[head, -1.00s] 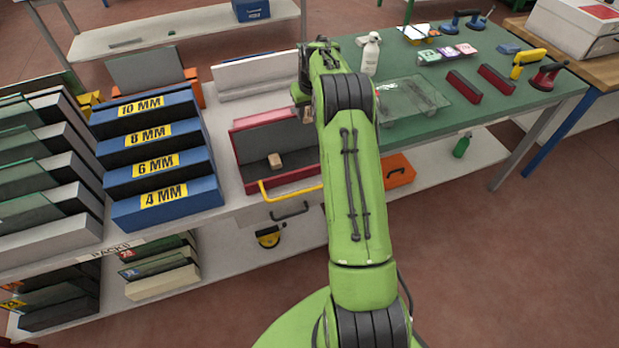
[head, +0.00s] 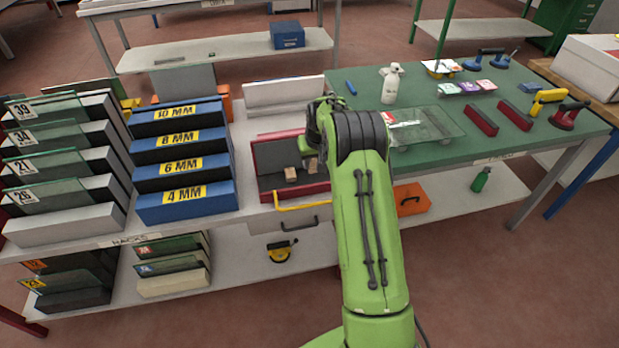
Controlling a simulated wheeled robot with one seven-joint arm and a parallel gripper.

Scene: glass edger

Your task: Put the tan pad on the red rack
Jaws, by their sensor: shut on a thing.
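The red rack (head: 278,154) is a red-edged tray with a dark grey inner back, standing on the white bench left of the green table. One tan pad (head: 291,175) rests on its floor. My gripper (head: 312,153) points down at the rack's right side and is largely hidden behind my arm. It is shut on another tan pad (head: 311,165), which shows just below it, low over the rack floor and right of the resting pad. I cannot tell whether the held pad touches the floor.
A blue stepped rack (head: 187,171) with thickness labels stands left of the red rack. A yellow handle (head: 300,205) runs along the red rack's front. On the green table are a white spray bottle (head: 390,85), a glass sheet (head: 428,124) and red bars (head: 481,120).

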